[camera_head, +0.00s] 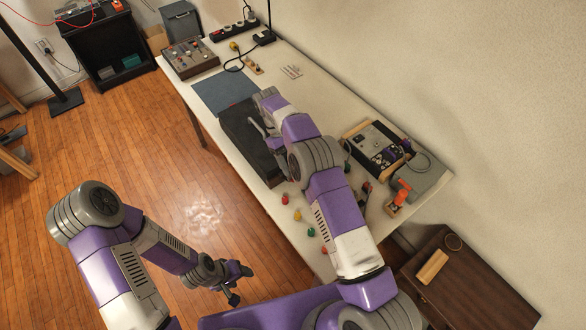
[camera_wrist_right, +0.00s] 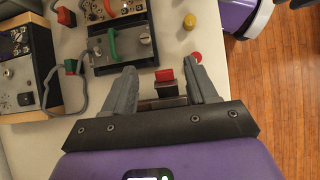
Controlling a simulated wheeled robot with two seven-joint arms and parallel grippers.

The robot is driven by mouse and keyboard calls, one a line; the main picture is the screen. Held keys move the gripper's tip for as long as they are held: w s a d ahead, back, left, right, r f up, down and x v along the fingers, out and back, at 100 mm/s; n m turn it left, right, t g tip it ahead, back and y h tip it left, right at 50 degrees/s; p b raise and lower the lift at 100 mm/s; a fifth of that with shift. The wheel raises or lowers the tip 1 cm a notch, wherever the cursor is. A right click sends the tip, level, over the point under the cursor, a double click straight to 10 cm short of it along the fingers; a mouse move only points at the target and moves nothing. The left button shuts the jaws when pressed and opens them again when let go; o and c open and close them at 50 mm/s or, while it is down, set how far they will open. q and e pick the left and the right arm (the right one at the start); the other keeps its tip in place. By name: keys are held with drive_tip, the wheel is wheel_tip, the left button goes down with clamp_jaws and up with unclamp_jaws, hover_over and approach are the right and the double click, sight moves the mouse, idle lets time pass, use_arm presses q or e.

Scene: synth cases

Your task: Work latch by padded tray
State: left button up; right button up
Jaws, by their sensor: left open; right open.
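The padded tray (camera_head: 236,121) is a long dark tray on the white table in the head view, partly covered by my right arm. My right gripper (camera_head: 262,131) is over it. In the right wrist view my right gripper (camera_wrist_right: 164,86) is open, with a red-topped piece on a metal base (camera_wrist_right: 165,76) showing between its fingers; I cannot tell contact. I cannot tell which piece is the latch. My left gripper (camera_head: 233,284) is open and empty above the wooden floor.
Small coloured knobs, including a yellow one (camera_wrist_right: 189,22) and a red one (camera_wrist_right: 197,57), lie near the table's floor-side edge. A device with dials (camera_wrist_right: 20,68) and a cable stands on the wall side. A blue mat (camera_head: 224,90) lies beyond the tray.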

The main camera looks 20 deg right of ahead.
drive_tip(key=shift+r, duration=2.15)
drive_tip(key=shift+p, duration=0.3)
